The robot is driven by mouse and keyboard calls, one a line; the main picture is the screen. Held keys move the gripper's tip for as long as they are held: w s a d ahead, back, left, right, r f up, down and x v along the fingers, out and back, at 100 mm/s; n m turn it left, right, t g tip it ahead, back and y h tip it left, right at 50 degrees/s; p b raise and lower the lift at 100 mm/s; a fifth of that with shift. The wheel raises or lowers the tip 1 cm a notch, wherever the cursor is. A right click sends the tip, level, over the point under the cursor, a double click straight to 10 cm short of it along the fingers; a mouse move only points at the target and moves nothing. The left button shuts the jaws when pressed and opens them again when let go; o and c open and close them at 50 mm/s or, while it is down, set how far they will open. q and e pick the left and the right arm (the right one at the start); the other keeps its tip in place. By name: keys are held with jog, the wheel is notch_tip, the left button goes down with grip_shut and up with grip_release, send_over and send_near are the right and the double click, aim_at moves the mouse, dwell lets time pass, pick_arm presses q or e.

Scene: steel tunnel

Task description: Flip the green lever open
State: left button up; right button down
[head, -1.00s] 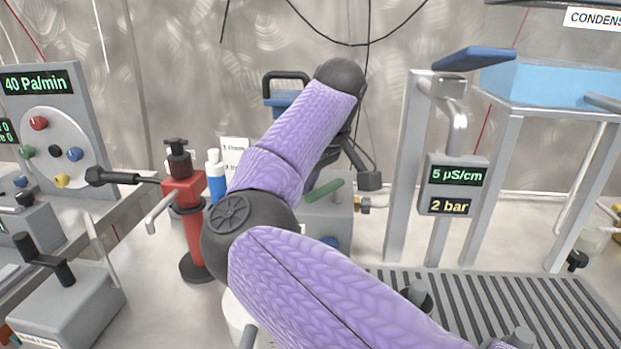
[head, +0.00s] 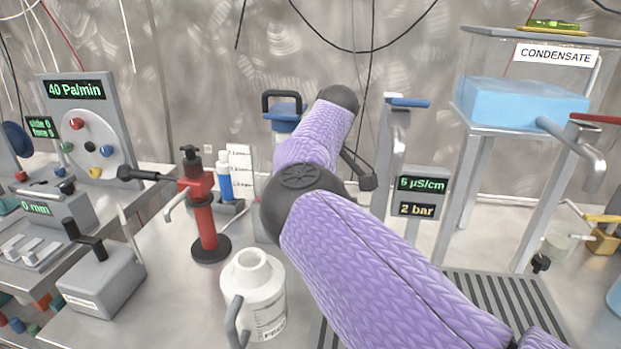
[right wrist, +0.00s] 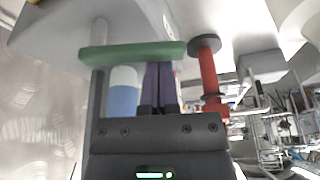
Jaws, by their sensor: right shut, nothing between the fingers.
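The green lever (right wrist: 130,53) shows in the right wrist view as a level bar across the upper part of the picture. My right gripper (right wrist: 158,66) is shut and empty, its purple-grey fingers together. The fingertips are at the lower edge of the lever in that picture; I cannot tell whether they touch it. In the head view my purple right arm hides the lever and the right gripper. My left gripper is in neither view.
A red pump (head: 204,222) and a blue-and-white bottle (head: 225,180) stand left of my arm. A white jug (head: 262,285) stands in front. At right are a display post (head: 418,200), a slatted grate (head: 500,300) and a blue tank (head: 520,105) on a stand.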

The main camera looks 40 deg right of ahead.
jog(key=shift+s+d+r+n+y+p, duration=0.15)
jog(key=shift+s+n+p, duration=0.15)
jog(key=shift+n, duration=0.2)
jog(key=shift+s+a+n+y+p, duration=0.1)
jog(key=shift+s+n+y+p, duration=0.1)
jog(key=shift+n+p, duration=0.25)
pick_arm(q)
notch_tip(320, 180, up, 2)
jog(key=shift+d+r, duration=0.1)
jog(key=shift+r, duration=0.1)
pick_arm(e)
jog(key=shift+s+d, duration=0.1)
jog(key=shift+s, duration=0.1)
pick_arm(q)
jog(key=shift+p, duration=0.3)
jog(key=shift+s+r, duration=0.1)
pick_arm(e)
jog(key=shift+s+f, duration=0.1)
jog(key=shift+f, duration=0.1)
jog(key=shift+r, duration=0.1)
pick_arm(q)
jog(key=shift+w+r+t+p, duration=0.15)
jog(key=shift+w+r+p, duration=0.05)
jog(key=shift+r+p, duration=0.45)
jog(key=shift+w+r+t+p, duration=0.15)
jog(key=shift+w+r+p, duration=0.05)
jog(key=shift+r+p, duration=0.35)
pick_arm(e)
jog(key=v, duration=0.7)
jog(key=shift+r, duration=0.15)
